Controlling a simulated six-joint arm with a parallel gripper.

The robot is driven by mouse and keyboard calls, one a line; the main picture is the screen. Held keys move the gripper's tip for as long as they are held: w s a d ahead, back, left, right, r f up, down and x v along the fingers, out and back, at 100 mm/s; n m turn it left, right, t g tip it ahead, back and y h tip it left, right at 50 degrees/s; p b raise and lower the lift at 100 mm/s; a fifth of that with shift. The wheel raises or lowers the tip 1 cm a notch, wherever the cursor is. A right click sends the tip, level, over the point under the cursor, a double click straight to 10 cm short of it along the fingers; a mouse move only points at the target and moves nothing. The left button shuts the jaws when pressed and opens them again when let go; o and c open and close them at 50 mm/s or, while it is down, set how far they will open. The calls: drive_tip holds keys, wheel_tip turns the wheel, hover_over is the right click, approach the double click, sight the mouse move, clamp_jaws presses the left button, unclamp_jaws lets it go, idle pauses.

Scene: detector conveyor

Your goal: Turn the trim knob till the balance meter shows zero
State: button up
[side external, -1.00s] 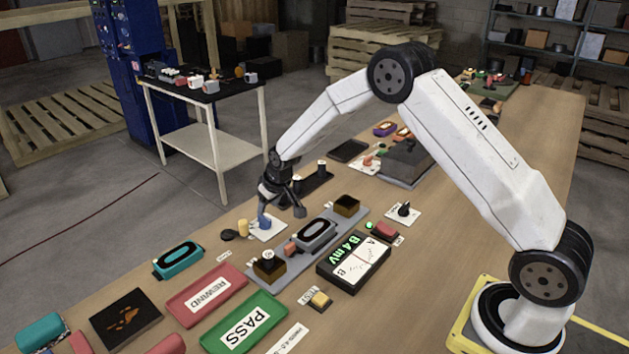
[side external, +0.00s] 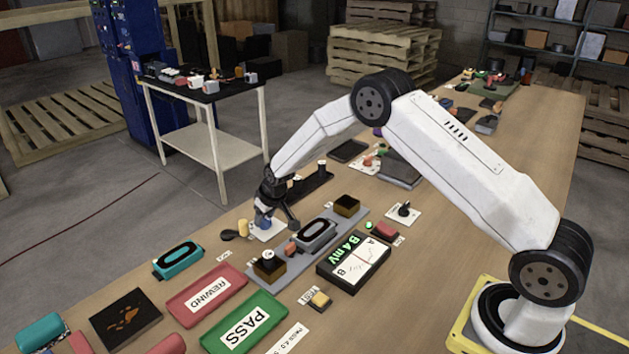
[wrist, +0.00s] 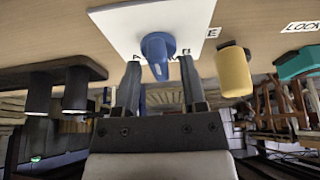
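The trim knob is a blue knob (side external: 262,219) on a white plate (side external: 270,235) on the bench. In the wrist view the blue knob (wrist: 157,52) stands on its lettered plate (wrist: 110,25). My gripper (side external: 277,216) is low over it; in the wrist view my gripper (wrist: 160,75) has its two dark fingers spread, one on each side of the knob, with gaps visible. Part of the knob is hidden in the side view. The balance meter (side external: 354,263) is a black box with a white dial marked A and B and a green readout that looks like "84 mV".
A yellow knob (wrist: 233,72) stands close beside the trim knob. A dark rack with black cylinders (wrist: 52,85) is on the other side. A grey detector block (side external: 316,232), red REWIND tray (side external: 235,277) and green PASS tray (side external: 272,308) lie nearby.

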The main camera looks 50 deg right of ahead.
clamp_jaws()
drive_tip(key=shift+m+h, duration=0.4)
drive_tip(key=shift+m, duration=0.7)
drive_tip(key=shift+a+m+h, duration=0.1)
drive_tip(key=shift+m+h, duration=0.4)
drive_tip(key=shift+m, duration=0.8)
drive_tip(key=m, duration=0.2)
drive_tip(key=m+g+h, duration=0.1)
drive_tip(key=m, duration=0.2)
drive_tip(key=shift+g+h, duration=0.3)
drive_tip(key=m+g, duration=0.1)
drive_tip(key=m, duration=0.1)
drive_tip(key=m+h, duration=0.1)
drive_tip(key=m, duration=0.2)
drive_tip(key=shift+w+g, duration=0.1)
drive_tip(key=shift+g, duration=0.3)
drive_tip(key=m+g, duration=0.1)
drive_tip(key=m, duration=0.4)
drive_tip(key=shift+g, duration=0.4)
